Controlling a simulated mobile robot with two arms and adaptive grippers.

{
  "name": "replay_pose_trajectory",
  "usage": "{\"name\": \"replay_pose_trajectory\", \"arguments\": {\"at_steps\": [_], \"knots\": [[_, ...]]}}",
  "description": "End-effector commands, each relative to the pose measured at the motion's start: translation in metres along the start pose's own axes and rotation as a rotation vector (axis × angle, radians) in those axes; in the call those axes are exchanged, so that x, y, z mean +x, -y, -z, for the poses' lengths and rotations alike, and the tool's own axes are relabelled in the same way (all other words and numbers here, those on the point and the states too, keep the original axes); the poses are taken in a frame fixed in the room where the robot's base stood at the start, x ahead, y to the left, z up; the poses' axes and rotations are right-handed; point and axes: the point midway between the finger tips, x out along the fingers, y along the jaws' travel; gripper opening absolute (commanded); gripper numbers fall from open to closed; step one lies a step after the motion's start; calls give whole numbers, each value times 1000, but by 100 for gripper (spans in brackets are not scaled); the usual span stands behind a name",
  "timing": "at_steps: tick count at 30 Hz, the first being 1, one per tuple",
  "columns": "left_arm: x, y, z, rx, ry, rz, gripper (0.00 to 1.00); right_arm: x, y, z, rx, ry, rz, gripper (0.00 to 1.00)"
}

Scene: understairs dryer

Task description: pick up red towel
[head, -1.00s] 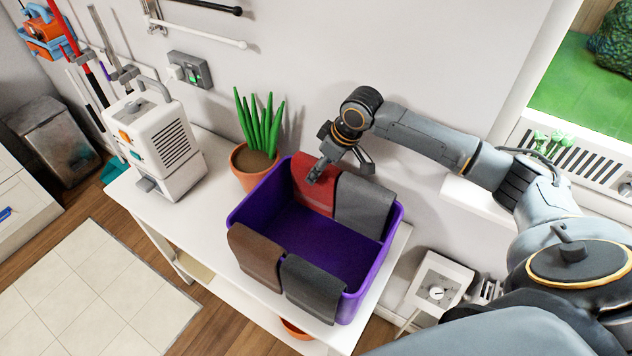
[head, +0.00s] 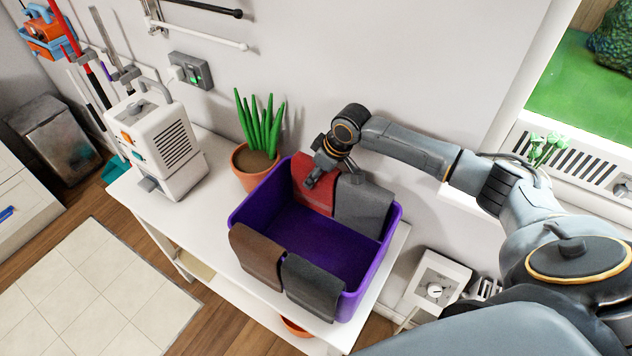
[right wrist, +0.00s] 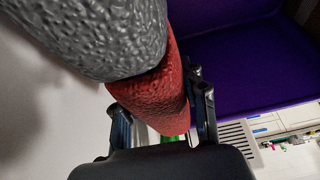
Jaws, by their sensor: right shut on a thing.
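The red towel (head: 312,190) hangs over the back rim of the purple bin (head: 291,225), beside a grey towel (head: 362,207) on its right. My right gripper (head: 318,172) is at the top edge of the red towel. In the right wrist view the gripper (right wrist: 160,125) has its fingers on both sides of the red towel (right wrist: 155,92) and is shut on it. The grey towel (right wrist: 95,35) also shows there, close beside the red one. My left gripper is not in view.
A brown towel (head: 257,256) and a dark grey towel (head: 312,288) hang over the bin's front rim. A potted plant (head: 254,160) stands close to its left on the white table (head: 196,213). A white appliance (head: 157,143) stands farther left. The wall is close behind.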

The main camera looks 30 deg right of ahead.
Motion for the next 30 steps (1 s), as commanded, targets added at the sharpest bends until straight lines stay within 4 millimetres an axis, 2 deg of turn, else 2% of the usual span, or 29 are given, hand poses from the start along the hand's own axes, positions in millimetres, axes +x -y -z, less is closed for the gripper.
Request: {"name": "replay_pose_trajectory", "arguments": {"at_steps": [5, 11, 17, 30], "knots": [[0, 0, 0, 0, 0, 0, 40, -1, 0, 1, 0, 0, 0, 10], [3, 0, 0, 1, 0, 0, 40, -15, -1, 7, -1, -3, -1, 10], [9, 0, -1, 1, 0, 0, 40, -46, -1, 20, -1, -5, -3, 10], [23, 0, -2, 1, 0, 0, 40, -134, -1, 56, -1, -6, -3, 10]]}}
